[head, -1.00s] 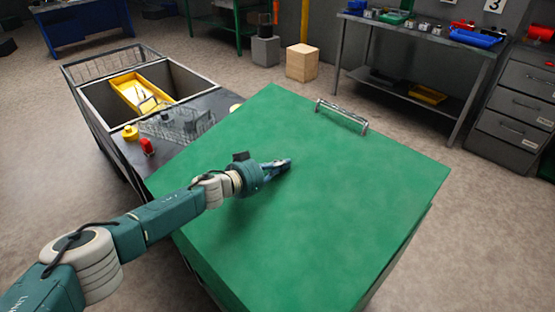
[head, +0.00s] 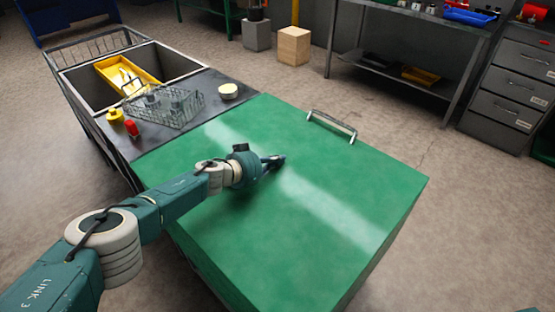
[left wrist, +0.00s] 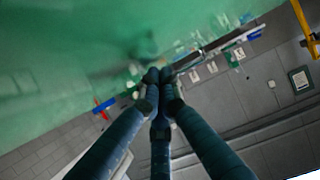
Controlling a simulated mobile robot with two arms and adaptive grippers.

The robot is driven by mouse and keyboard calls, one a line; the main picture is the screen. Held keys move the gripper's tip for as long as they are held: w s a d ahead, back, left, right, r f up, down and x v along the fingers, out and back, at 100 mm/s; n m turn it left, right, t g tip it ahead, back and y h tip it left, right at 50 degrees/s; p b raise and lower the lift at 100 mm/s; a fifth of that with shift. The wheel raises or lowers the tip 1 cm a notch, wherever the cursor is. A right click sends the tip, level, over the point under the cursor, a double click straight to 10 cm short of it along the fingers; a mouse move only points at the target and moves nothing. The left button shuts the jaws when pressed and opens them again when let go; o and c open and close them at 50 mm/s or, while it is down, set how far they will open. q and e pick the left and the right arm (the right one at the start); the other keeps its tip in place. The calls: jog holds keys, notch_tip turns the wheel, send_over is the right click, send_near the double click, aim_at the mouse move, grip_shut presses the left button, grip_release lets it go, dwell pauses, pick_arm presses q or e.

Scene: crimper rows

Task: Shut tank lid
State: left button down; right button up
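The tank lid (head: 330,215) is a large green panel with a metal bar handle (head: 331,126) near its far edge. It looks flat or nearly flat, with a pale band of light across it. Whether a gap remains under its rim cannot be told. My left gripper (head: 278,160) is over the middle of the lid, its fingertips at or very close to the surface. In the left wrist view the fingers (left wrist: 158,76) are together with nothing between them, against the green lid (left wrist: 70,60). My right gripper is not in view.
A cart (head: 205,84) with a yellow tray (head: 128,75), wire basket (head: 165,107), red item (head: 131,128), yellow item (head: 114,116) and round cream item (head: 228,90) stands beside the lid. A workbench (head: 410,22), drawers (head: 505,88) and wooden block (head: 294,46) stand behind. The floor at right is clear.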

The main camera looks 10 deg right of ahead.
pick_arm(q)
jog(key=shift+f, duration=0.15)
jog(key=shift+v, duration=6.1)
jog(key=shift+d, duration=0.1)
